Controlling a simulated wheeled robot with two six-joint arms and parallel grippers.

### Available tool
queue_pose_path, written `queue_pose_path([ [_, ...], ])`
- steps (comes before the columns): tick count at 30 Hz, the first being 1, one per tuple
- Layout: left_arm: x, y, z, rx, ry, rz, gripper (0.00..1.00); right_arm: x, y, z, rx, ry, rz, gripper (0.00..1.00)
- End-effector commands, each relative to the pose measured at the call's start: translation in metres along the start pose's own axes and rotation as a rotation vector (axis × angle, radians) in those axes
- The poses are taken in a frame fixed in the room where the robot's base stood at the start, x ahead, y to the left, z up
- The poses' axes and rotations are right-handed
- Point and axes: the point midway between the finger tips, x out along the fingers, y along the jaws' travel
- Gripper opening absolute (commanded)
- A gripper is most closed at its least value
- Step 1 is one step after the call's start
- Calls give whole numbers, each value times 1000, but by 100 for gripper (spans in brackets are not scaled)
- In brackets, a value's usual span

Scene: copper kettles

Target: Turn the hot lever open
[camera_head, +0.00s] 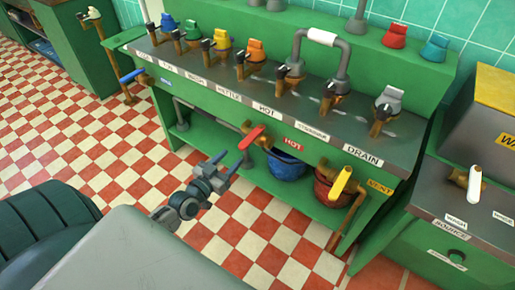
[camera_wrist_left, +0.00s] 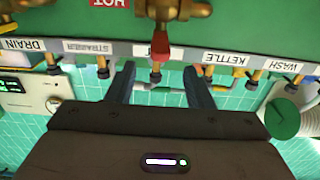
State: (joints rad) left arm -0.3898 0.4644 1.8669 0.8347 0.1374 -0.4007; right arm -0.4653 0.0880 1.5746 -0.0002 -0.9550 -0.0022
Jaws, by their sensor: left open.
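The hot lever (camera_head: 252,137) is a red handle on a brass valve at the front of the green counter, left of a red HOT label (camera_head: 293,144). In the left wrist view the red lever (camera_wrist_left: 160,44) hangs below its brass valve (camera_wrist_left: 172,9), roughly in line with the gap between my fingers. My left gripper (camera_head: 228,164) is open and empty, in front of the counter and a little below and left of the lever, apart from it. Its two spread fingers also show in the left wrist view (camera_wrist_left: 159,70). My right gripper is not in view.
A yellow lever (camera_head: 341,187) by a VENT label stands to the right. A blue pot (camera_head: 285,164) and a red pot (camera_head: 332,190) sit on the lower shelf. Several taps line the counter top (camera_head: 330,128). The checkered floor (camera_head: 85,140) is clear at left.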

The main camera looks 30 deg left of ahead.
Motion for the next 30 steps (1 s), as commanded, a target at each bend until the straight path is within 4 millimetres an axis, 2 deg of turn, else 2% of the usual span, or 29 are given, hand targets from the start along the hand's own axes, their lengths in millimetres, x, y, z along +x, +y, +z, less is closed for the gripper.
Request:
queue_pose_path([
  [9,57,0,2,0,1,-1,47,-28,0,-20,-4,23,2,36],
  [15,84,0,3,-1,-2,-1,47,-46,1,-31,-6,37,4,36],
  [21,96,0,2,0,-4,0,47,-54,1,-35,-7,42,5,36],
  [29,97,0,2,1,-5,0,47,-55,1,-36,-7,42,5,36],
  [30,97,0,2,1,-4,0,41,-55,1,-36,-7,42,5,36],
])
